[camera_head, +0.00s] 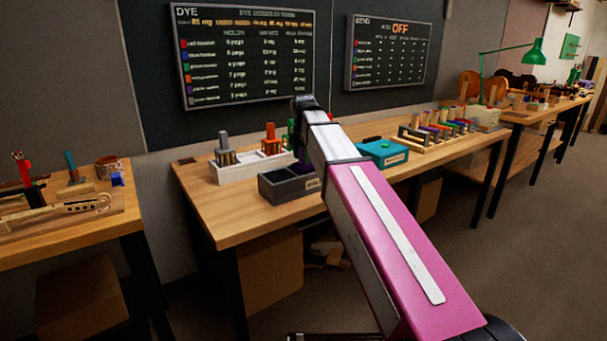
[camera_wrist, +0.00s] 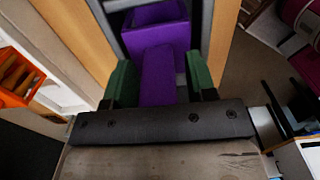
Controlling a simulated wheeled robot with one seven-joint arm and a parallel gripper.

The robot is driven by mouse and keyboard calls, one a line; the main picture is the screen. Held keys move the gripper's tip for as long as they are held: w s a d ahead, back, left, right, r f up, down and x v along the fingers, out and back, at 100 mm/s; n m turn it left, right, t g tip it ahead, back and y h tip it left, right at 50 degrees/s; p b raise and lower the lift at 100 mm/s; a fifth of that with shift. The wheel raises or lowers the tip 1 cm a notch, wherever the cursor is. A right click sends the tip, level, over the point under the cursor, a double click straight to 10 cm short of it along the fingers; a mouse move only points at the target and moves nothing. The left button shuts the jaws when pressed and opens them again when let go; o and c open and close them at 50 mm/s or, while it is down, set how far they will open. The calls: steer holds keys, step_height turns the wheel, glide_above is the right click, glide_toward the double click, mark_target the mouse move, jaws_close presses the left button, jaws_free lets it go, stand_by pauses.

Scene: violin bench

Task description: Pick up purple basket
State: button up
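The purple basket (camera_wrist: 155,32) shows at the top middle of the wrist view, inside a grey tray (camera_wrist: 208,30). Its purple upright handle (camera_wrist: 158,75) comes up toward the camera. My gripper (camera_wrist: 160,80) has its two green fingers on either side of the handle. A narrow gap shows between the handle and the right finger; the left finger is very close to it, and I cannot tell if they touch. In the head view the grey tray (camera_head: 290,185) sits on the bench, and my arm hides most of the basket and the gripper.
A white tray (camera_head: 235,173) with grey and orange baskets (camera_head: 271,140) stands behind the grey tray. A teal box (camera_head: 384,153) and a wooden rack of coloured items (camera_head: 435,135) stand to the right. The bench's front left (camera_head: 225,220) is clear.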

jaws_close()
